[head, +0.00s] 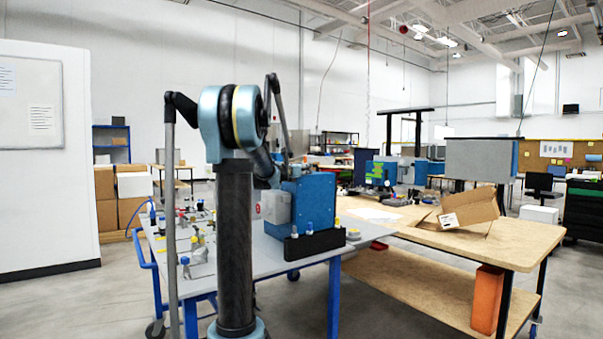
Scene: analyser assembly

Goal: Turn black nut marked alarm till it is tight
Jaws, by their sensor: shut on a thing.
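A blue analyser box (314,204) with a grey housing (276,207) on its left side stands on the grey-topped table (250,262). My arm's upright column and large joint stand in front and block part of the view. A dark arm link slopes down behind the joint towards the top left of the analyser. My gripper cannot be made out; it is hidden behind the arm or the analyser. The black nut marked alarm cannot be picked out, and no marking is readable.
A black block (315,243) with blue and white-topped fittings sits at the table's front edge. Small valves and fittings (196,245) lie at the left. A wooden workbench (500,247) with an open cardboard box (466,209) stands right. Open floor lies at front left.

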